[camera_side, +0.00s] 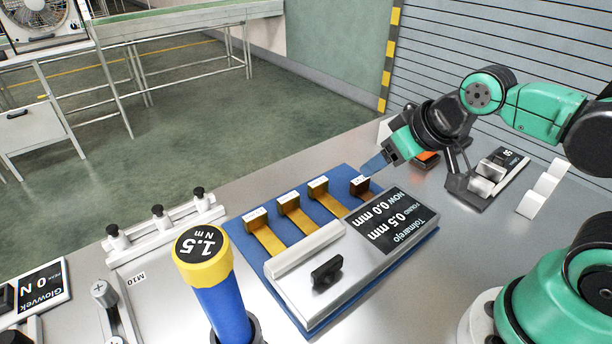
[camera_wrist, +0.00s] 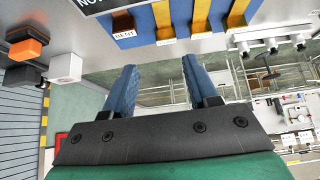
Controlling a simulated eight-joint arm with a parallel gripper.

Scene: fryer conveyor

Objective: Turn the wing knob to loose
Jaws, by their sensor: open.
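The black wing knob (camera_side: 326,272) sits on the silver clamp body (camera_side: 300,295) at the near side of the blue fixture plate (camera_side: 345,168). The knob is not identifiable in the wrist view. My gripper (camera_side: 374,165) is at the far end of the plate, well away from the knob, just above the labelled end of the rightmost strip (camera_side: 360,187). In the wrist view my gripper (camera_wrist: 163,80) has its two blue fingers spread with nothing between them. I cannot tell whether the fingers touch the plate or the strip.
Several brass strips (camera_side: 298,218) lie across the plate. A black display (camera_side: 392,221) reads "NOW 0.0 mm". A blue tool with a yellow cap (camera_side: 203,252) marked 1.5 N m stands at front left. An orange-topped block (camera_side: 427,158) is behind my gripper.

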